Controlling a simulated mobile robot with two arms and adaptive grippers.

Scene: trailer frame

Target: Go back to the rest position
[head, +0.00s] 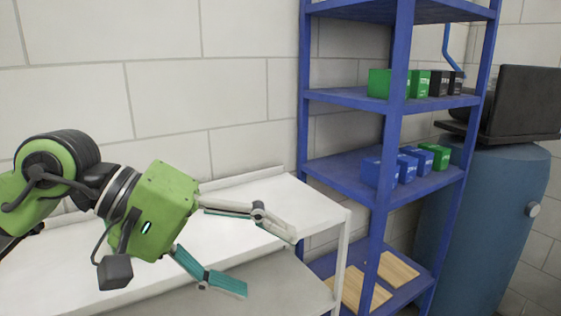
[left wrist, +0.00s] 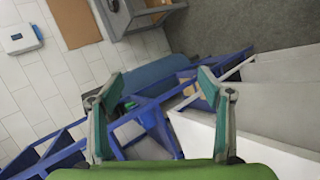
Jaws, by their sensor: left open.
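My left gripper (head: 268,262) reaches in from the left in the head view, with its green body over the white table (head: 325,205). Its two fingers are spread wide with nothing between them. The same gripper shows in the left wrist view (left wrist: 160,95), its fingers apart on either side of the picture and empty. The blue shelf lies beyond the fingers there. My right gripper is not in either view.
A blue shelf rack (head: 335,98) stands right of the table, holding green boxes (head: 378,83), blue boxes (head: 380,172) and wooden boards (head: 398,270). A blue barrel (head: 500,220) with a dark device (head: 525,100) on it stands at far right. The tabletop near the gripper looks bare.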

